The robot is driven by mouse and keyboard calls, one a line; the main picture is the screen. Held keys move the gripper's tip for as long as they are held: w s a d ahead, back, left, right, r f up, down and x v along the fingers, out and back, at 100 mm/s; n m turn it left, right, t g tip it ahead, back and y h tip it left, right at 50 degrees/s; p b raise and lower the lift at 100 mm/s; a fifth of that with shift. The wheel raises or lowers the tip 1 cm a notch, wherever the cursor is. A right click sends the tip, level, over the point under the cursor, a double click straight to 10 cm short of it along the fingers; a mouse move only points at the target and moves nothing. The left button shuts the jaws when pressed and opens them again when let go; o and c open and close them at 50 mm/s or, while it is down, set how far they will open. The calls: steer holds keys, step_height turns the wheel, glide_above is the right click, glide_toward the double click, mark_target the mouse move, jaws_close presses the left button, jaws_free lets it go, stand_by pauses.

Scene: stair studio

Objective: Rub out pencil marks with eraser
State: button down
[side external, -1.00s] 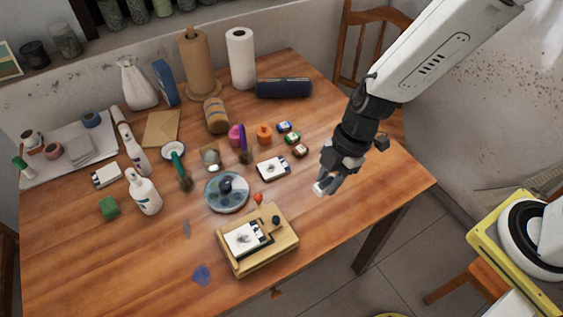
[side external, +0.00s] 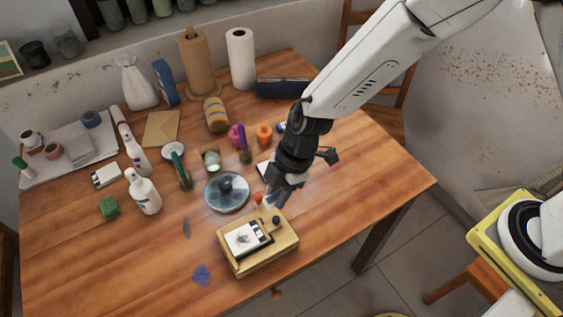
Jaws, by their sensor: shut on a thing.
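A white card with dark grey marks (side external: 241,240) lies on a wooden block (side external: 262,262) near the table's front edge. My gripper (side external: 271,199) points down just above and behind the block's back edge, to the right of the round dish. It is shut on a small pale thing, likely the eraser (side external: 267,203), which is mostly hidden by the fingers. The eraser appears apart from the card, which lies to its lower left.
A round glass-like dish (side external: 227,191) stands close to the left of my gripper. A small dark knob (side external: 276,220) rises from the block's back right. The table's right side (side external: 370,185) is clear.

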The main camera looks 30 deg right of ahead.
glide_above(251, 234)
steer(key=d, duration=0.1)
steer(key=f, duration=0.2)
steer(key=shift+d+f, duration=0.15)
steer(key=shift+f, duration=3.1)
steer(key=shift+w+a+f, duration=0.1)
steer(key=shift+a+f, duration=0.5)
steer(key=shift+a, duration=2.5)
steer(key=shift+d, duration=3.15)
steer(key=shift+a, duration=3.05)
steer(key=shift+d, duration=2.9)
step_height(251, 234, up, 8)
steer(key=shift+d, duration=0.15)
